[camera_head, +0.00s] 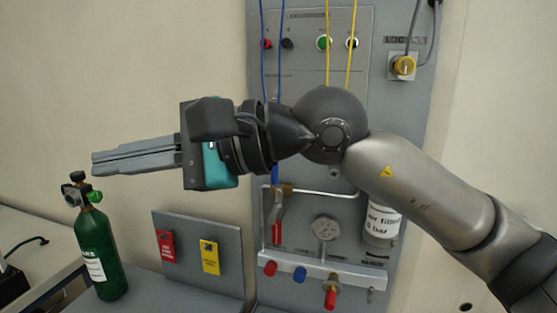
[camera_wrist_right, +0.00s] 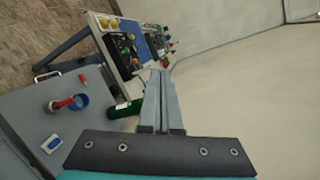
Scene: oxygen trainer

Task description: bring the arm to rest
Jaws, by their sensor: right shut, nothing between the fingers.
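My right arm comes in from the right in the head view and reaches left across the panel. My right gripper (camera_head: 95,163) is shut and empty, its long grey fingers pointing left, above and close to the top of a green gas cylinder (camera_head: 101,252) in the picture. In the right wrist view the gripper (camera_wrist_right: 160,72) shows its two fingers together, with the green cylinder (camera_wrist_right: 122,111) partly hidden beside them. My left gripper is in neither view.
Behind my arm stands a grey wall panel (camera_head: 375,85) with knobs, hoses and a gauge (camera_head: 325,228). A small board with red (camera_head: 166,246) and yellow (camera_head: 209,257) tags stands below my gripper. The wrist view shows a grey cart top (camera_wrist_right: 30,110) and a bench with equipment (camera_wrist_right: 125,45).

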